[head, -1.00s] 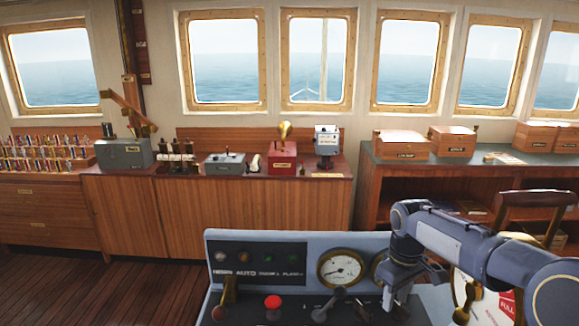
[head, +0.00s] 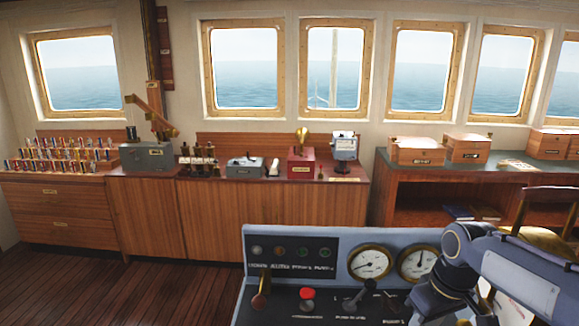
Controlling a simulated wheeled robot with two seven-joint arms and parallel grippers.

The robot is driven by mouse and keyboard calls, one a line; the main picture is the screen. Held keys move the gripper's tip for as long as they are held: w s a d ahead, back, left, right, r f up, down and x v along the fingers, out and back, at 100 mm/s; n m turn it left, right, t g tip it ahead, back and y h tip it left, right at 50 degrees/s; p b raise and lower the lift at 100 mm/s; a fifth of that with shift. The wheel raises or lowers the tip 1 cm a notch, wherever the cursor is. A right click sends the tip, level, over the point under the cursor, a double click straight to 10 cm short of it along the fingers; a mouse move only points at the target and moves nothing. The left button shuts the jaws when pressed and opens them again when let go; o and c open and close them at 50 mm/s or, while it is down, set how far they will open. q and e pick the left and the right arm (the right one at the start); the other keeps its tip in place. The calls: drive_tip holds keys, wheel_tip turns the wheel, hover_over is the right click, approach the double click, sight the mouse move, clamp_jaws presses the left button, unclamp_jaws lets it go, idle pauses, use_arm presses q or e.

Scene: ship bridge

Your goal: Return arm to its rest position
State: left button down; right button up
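My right arm comes in from the right edge of the head view, its blue and grey links crossing in front of the right end of the grey control console (head: 262,245). Its gripper cannot be made out; the forearm and wrist parts end low near the console's right gauge (head: 416,262). My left arm and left gripper do not show. On the console are a left gauge (head: 369,262), a red-topped knob (head: 307,297), a black lever (head: 358,296) and a brass-coloured lever (head: 261,290).
Behind the console, a long wooden cabinet (head: 270,218) under the windows carries a grey box (head: 147,157), a red box (head: 301,165) and small instruments. A desk at right holds wooden boxes (head: 416,149). A wooden chair (head: 545,200) stands at right. The wooden floor (head: 130,292) at left is clear.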

drive_tip(key=s+a+f+m+t+y, duration=0.1)
drive_tip(key=s+a+m+t, duration=0.1)
drive_tip(key=s, duration=0.8)
drive_tip(key=s+a+f+m+t+y, duration=0.1)
drive_tip(key=s+a+f+m+t, duration=0.1)
drive_tip(key=s, duration=0.8)
drive_tip(key=shift+a+f+m, duration=0.15)
drive_tip(key=shift+a+m, duration=0.4)
drive_tip(key=shift+m, duration=0.25)
